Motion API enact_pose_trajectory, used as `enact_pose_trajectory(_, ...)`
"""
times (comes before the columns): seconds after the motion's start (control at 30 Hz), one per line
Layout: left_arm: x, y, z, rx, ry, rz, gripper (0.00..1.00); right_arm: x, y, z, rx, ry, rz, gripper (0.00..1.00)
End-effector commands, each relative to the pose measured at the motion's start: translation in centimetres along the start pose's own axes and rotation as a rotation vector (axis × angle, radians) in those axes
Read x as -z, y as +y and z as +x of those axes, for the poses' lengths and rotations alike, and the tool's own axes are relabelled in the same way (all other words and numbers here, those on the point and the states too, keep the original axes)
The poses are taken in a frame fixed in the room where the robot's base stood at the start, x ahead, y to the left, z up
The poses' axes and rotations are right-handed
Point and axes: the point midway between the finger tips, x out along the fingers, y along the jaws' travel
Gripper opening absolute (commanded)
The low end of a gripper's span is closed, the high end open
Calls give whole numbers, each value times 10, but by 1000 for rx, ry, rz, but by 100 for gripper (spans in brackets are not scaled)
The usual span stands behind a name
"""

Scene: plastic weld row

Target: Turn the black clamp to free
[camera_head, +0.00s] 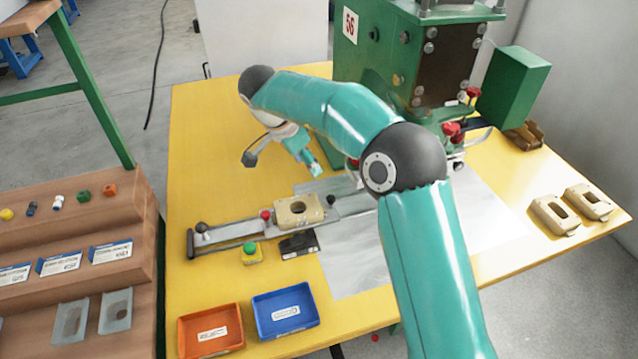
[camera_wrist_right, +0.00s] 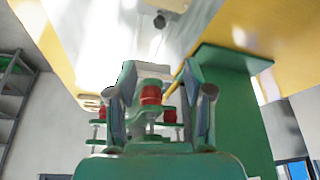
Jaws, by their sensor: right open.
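A small black clamp knob (camera_head: 331,200) stands at the right end of a beige part (camera_head: 298,210) on the metal slide fixture (camera_head: 235,233). A red knob (camera_head: 265,215) stands at the part's left end. My right gripper (camera_head: 315,170) is above the table, behind and slightly left of the black knob, apart from it. In the right wrist view its two fingers (camera_wrist_right: 163,105) are spread with nothing held between them. Red knobs (camera_wrist_right: 150,94) of the machine show beyond them. The clamp's exact angle is too small to tell. My left gripper is out of view.
The green machine (camera_head: 400,60) with red knobs stands at the back. An orange tray (camera_head: 210,331) and a blue tray (camera_head: 285,311) lie in front. A green button box (camera_head: 250,253) and a black block (camera_head: 299,244) sit by the fixture. Table space left of the gripper is clear.

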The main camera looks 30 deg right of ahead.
Motion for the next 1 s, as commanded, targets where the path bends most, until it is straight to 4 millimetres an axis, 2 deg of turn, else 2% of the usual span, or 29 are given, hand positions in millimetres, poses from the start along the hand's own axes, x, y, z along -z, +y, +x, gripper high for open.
enact_pose_trajectory(0.23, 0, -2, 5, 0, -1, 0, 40, 2, 2, 26, -7, 0, 5, 52)
enact_pose_trajectory(0.7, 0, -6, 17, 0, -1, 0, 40, 1, 3, 124, -8, -1, 4, 52)
enact_pose_trajectory(0.8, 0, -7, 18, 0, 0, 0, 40, 1, 3, 142, -7, -1, 2, 52)
enact_pose_trajectory(1.0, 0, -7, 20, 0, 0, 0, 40, 1, 2, 163, -4, -1, 3, 52)
